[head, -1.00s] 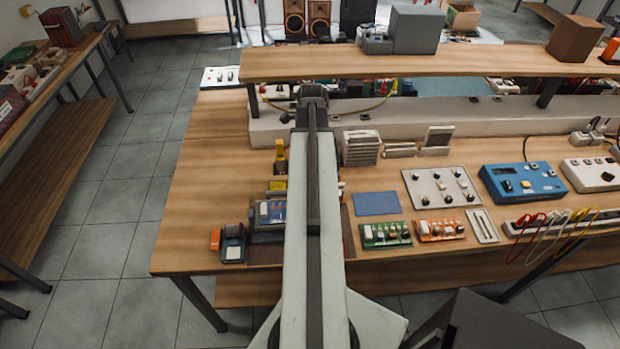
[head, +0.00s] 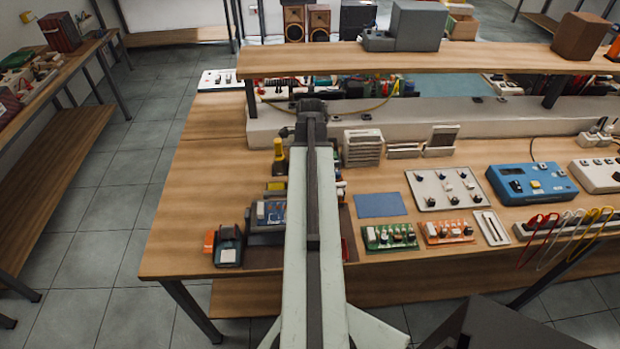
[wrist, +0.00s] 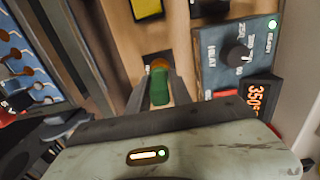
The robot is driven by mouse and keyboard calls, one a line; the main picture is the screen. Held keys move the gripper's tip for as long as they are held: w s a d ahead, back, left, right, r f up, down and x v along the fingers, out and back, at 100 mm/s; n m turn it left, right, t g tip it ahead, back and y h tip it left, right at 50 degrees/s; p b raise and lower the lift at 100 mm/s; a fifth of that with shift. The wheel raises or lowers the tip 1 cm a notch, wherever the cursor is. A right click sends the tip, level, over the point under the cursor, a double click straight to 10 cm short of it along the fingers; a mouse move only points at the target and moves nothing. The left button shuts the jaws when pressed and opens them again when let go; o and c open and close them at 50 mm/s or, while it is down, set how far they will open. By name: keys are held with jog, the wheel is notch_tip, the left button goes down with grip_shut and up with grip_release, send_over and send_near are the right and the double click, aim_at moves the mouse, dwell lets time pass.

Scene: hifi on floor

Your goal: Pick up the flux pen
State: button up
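In the wrist view a short green piece with an orange-brown round end, which looks like the flux pen (wrist: 160,92), is between the two dark fingers of my gripper (wrist: 160,78). The fingers are apart, one on each side of it, and appear open. I cannot tell whether either finger touches it. Its orange end is near a dark patch on the wooden bench. In the head view my arm covers the gripper and I cannot make out the pen.
A grey heating station (wrist: 236,50) with a knob stands close right of the fingers, with a lit display (wrist: 259,94) below it. A blue panel (wrist: 25,75) is at left. A yellow item (wrist: 147,8) lies ahead. The bench (head: 200,165) has clear wood at its left.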

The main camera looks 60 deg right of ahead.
grip_shut()
notch_tip(320, 180, up, 10)
jog(key=p, duration=1)
jog(key=shift+r, duration=0.15)
